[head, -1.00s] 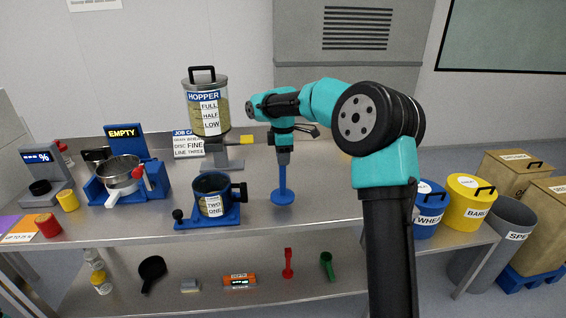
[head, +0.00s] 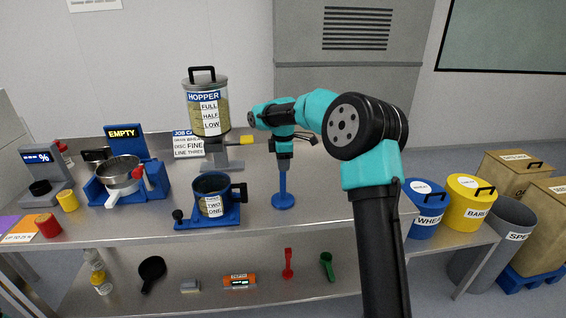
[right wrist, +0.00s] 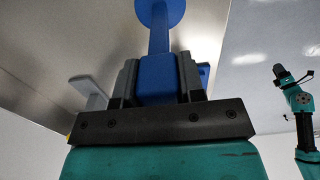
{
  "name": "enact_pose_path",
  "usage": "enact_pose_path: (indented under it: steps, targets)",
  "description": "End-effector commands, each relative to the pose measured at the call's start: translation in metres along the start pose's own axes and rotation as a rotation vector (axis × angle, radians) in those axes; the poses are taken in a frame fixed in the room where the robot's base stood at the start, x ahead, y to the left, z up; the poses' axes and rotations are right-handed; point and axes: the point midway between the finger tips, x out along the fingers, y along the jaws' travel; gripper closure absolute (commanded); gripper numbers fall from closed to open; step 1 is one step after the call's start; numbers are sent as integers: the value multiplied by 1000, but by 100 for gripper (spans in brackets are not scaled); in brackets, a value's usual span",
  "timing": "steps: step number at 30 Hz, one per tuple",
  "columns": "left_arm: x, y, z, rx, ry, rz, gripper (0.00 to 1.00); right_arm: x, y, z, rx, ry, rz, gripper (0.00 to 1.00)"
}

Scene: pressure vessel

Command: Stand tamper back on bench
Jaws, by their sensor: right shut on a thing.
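The tamper (head: 283,190) is blue, with a slim shaft and a round flat foot. It stands upright at the front middle of the bench (head: 340,204), right of the portafilter-like blue cup. Its foot is at the bench top; whether it fully touches is hard to tell. My right gripper (head: 284,163) points down and is shut on the tamper's upper part. In the right wrist view the fingers (right wrist: 158,80) hold the blue handle, with the foot beyond. A teal arm, seemingly my left, shows at the right there; its gripper (right wrist: 279,72) is small and unclear.
A blue cup with a black handle (head: 212,192) stands on a blue base close left of the tamper. The hopper (head: 207,110) stands behind. A blue dock with a metal pan (head: 119,172) is further left. The bench right of the tamper is clear up to my arm.

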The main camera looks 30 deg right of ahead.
Motion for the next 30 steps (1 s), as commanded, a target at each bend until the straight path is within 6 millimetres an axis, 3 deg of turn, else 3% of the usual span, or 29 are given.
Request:
enact_pose_path:
  steps: [10, 11, 18, 30]
  targets:
    - [0, 0, 0, 0, 0, 0, 57, 2, 0, 0, 0, 1, 2, 100]
    - [0, 0, 0, 0, 0, 0, 57, 3, 0, 0, 0, 1, 1, 63]
    - [0, 0, 0, 0, 0, 0, 57, 2, 0, 0, 0, 1, 1, 40]
    - [0, 0, 0, 0, 0, 0, 57, -4, 0, 0, 0, 1, 2, 38]
